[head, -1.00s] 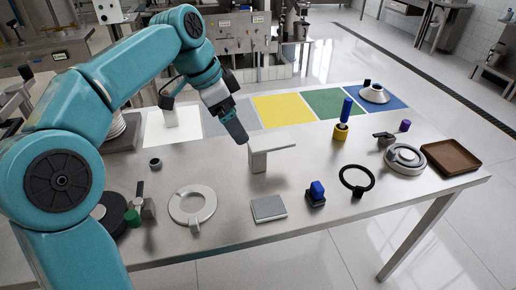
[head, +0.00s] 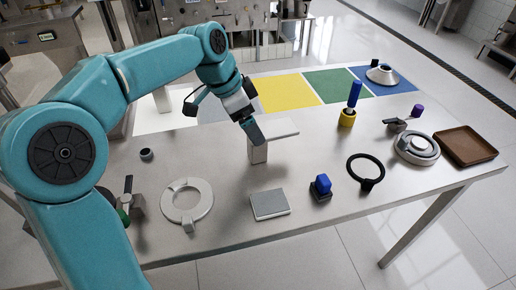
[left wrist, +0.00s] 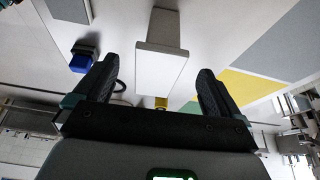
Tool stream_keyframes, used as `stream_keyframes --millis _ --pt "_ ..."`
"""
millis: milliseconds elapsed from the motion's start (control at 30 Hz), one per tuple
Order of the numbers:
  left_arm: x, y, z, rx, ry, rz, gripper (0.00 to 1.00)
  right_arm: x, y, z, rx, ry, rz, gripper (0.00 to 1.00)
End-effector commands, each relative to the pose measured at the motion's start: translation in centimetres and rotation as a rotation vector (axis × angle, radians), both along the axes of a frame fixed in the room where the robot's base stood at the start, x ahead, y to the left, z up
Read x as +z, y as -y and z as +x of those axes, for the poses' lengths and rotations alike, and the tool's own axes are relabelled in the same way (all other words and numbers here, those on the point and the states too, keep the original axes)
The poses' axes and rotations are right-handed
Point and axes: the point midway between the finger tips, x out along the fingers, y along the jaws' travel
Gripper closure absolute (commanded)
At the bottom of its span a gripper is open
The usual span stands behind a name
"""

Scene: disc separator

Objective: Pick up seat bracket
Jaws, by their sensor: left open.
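The seat bracket seems to be the light grey piece (head: 280,128) with a flat top plate on an upright post, standing on the table; nothing is labelled. My left gripper (head: 256,137) is open at the left end of its top plate and partly covers it from the head view. In the left wrist view the bracket's pale plate (left wrist: 160,68) lies between the two spread dark fingers of the left gripper (left wrist: 158,76), with gaps on both sides. I cannot tell how far the fingers are from it in depth. My right gripper is not in view.
Near the bracket are a grey slab (head: 269,205), a blue-topped block (head: 322,185), a black ring (head: 366,158), a pale ring (head: 164,203) and a yellow cup with a blue rod (head: 347,118). A brown tray (head: 466,146) is at right. Coloured mats (head: 285,94) line the back.

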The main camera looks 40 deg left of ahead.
Motion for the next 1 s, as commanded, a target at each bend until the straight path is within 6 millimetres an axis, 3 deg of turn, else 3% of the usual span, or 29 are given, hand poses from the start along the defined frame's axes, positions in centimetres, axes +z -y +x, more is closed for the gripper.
stream_keyframes --millis 233,500,767,800,867,1000 --pt "-2.1 0.4 0.7 0.0 -0.002 0.0 0.02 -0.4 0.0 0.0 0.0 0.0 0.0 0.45" --pt "-5.9 1.0 1.9 0.001 -0.002 0.0 0.02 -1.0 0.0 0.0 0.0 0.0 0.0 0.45" --pt "-6.3 1.1 2.1 0.001 0.0 0.0 0.02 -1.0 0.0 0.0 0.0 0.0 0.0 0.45" --pt "-6.3 1.1 2.1 0.001 0.0 0.0 0.05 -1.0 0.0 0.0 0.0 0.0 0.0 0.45" --pt "-6.3 1.1 2.1 0.001 0.0 0.0 0.25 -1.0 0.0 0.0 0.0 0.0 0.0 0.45" --pt "-6.3 1.1 2.1 0.001 0.0 0.0 0.71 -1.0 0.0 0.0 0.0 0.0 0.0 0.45"
